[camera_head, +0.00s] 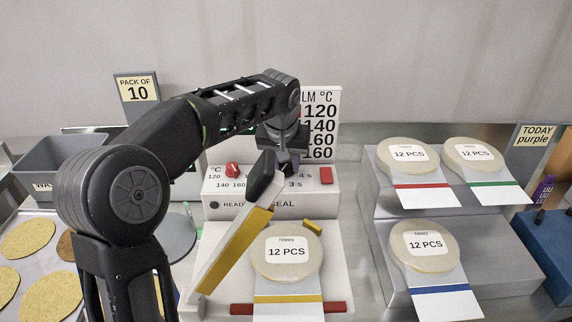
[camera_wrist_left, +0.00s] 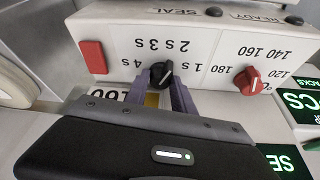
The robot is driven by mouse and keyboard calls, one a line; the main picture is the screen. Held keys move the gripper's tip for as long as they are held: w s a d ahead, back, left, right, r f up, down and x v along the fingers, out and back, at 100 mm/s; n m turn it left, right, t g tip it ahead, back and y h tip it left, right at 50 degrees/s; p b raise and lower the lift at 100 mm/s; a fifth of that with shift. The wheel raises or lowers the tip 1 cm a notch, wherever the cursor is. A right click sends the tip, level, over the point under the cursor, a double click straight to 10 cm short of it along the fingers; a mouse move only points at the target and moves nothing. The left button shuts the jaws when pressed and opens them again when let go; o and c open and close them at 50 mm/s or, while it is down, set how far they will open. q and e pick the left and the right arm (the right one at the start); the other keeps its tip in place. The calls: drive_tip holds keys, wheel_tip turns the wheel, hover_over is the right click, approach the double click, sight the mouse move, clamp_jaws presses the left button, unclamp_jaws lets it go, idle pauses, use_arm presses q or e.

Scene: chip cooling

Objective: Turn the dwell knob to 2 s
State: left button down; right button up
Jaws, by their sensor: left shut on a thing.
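The black dwell knob (camera_wrist_left: 162,75) shows in the left wrist view, which sees the white sealer front (camera_wrist_left: 110,30) upside down. The labels 1 s, 2 s, 3 s and 4 s surround it. Its pale pointer mark leans up and right in that view, on the side of 1 s and 2 s; I cannot tell the exact label. My left gripper (camera_wrist_left: 160,94) has its purple fingers on either side of the knob, shut on it. In the head view my left gripper (camera_head: 288,158) is at the sealer front and hides the knob.
A red temperature knob (camera_head: 233,170) is left of the dwell knob and a red button (camera_head: 326,175) right of it. A pack marked 12 PCS (camera_head: 286,252) lies below on the sealer. More packs stand on a grey stepped rack (camera_head: 505,257) to the right.

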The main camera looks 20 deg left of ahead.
idle(0.3)
use_arm(q)
drive_tip(key=c, duration=1.1)
unclamp_jaws()
drive_tip(key=shift+o, duration=0.2)
drive_tip(key=shift+r, duration=0.15)
drive_tip(key=v, duration=0.7)
drive_tip(key=shift+s+r+b, duration=0.2)
drive_tip(key=shift+r+b, duration=0.05)
drive_tip(key=shift+b, duration=0.1)
drive_tip(key=shift+d, duration=0.1)
